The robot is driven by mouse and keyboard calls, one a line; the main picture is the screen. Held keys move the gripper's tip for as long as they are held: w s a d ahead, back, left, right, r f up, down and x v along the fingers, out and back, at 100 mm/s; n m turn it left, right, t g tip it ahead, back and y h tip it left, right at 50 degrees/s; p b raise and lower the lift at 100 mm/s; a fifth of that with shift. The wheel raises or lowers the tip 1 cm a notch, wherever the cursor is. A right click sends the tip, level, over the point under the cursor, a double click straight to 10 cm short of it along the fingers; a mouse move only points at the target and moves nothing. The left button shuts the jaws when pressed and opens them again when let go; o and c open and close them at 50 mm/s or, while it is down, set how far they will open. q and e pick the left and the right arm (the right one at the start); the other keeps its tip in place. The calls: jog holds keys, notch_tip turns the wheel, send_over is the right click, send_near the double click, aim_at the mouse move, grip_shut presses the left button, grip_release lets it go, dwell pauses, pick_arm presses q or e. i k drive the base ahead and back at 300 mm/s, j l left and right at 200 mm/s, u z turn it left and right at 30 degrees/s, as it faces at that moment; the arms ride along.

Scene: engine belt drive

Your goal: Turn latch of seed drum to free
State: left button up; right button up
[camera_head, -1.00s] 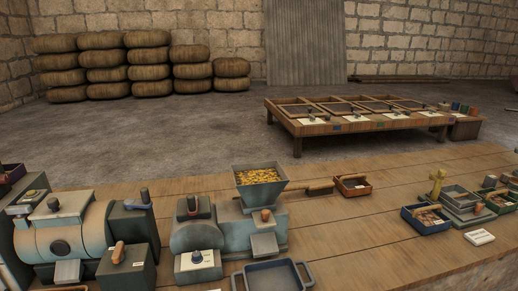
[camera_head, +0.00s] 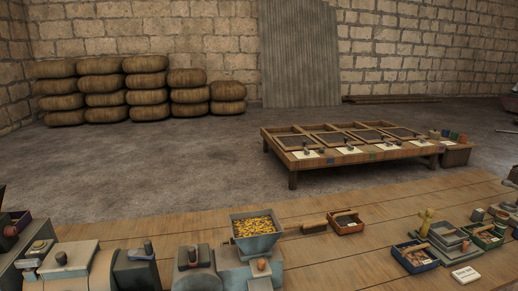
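The machines with drum-shaped bodies stand along the bottom left and are cut off by the lower edge of the picture. The left machine (camera_head: 70,262) shows a grey top with an orange-brown knob. The middle machine (camera_head: 195,278) has another dark lever (camera_head: 193,254) and a hopper (camera_head: 257,245) full of yellow grains. I cannot tell which is the seed drum, and I make out no clear latch. Neither of my grippers is in view.
A wooden tray (camera_head: 346,228) and a blue box (camera_head: 415,262) stand on the plank table (camera_head: 345,260), with bare planks between them. A low framed bench (camera_head: 292,162) stands behind on the floor. Sacks (camera_head: 147,98) are stacked at the back left wall.

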aim_at(28, 264)
jog(key=u, duration=1.55)
